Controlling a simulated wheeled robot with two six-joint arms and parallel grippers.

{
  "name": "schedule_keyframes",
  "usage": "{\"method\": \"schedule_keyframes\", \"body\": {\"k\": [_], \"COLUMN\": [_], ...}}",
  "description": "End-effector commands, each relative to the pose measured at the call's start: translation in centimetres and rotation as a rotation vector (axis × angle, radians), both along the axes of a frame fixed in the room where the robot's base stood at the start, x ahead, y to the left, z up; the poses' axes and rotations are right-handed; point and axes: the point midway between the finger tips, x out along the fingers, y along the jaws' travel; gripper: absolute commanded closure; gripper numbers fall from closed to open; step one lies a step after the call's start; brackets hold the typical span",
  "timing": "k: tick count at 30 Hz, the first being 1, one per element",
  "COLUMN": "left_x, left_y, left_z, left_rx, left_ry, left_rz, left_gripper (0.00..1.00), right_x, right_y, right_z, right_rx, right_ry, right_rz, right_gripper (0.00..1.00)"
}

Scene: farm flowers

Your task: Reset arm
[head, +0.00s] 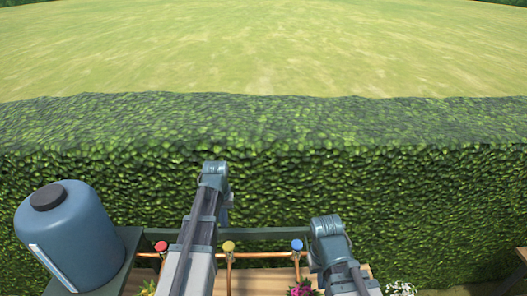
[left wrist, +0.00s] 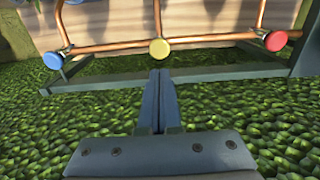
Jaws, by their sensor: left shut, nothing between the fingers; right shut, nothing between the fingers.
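My left arm (head: 198,225) reaches forward over the pipe rail in the head view. My left gripper (left wrist: 161,75) is shut and empty in the left wrist view, its fingertips pointing toward the yellow knob and apart from it in the picture. My right arm (head: 335,255) is at the lower right of the head view. The right gripper's fingers do not show.
Red (head: 161,246), yellow (head: 228,246) and blue (head: 297,245) knobs sit on copper pipes. A blue tank (head: 75,240) stands at left. A hedge (head: 420,170) runs behind, with open grass (head: 270,50) beyond. Pink flowers (head: 302,289) are near the right arm.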

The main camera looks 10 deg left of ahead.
Motion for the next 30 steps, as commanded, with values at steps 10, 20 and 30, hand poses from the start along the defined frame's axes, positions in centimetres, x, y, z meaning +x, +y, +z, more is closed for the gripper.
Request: {"method": "schedule_keyframes", "body": {"k": [10, 20, 30], "left_x": [-5.6, -13.5, -14.7], "left_y": [-11.4, -20.7, -21.9], "left_z": [-7.9, -14.4, -14.8], "left_rx": [0.039, 0.098, 0.110], "left_ry": [0.037, 0.071, 0.076], "left_rz": [-0.252, -0.537, -0.585], "left_gripper": [1.00, 1.00, 1.00], "right_x": [0.0, 0.0, 0.1], "right_y": [0.0, 0.0, 0.0], "right_z": [-8.0, -14.5, -14.9], "right_rx": [-0.001, -0.002, -0.002], "right_ry": [-0.001, -0.002, -0.002], "right_rz": [0.004, 0.010, 0.011], "right_gripper": [1.00, 1.00, 1.00]}}
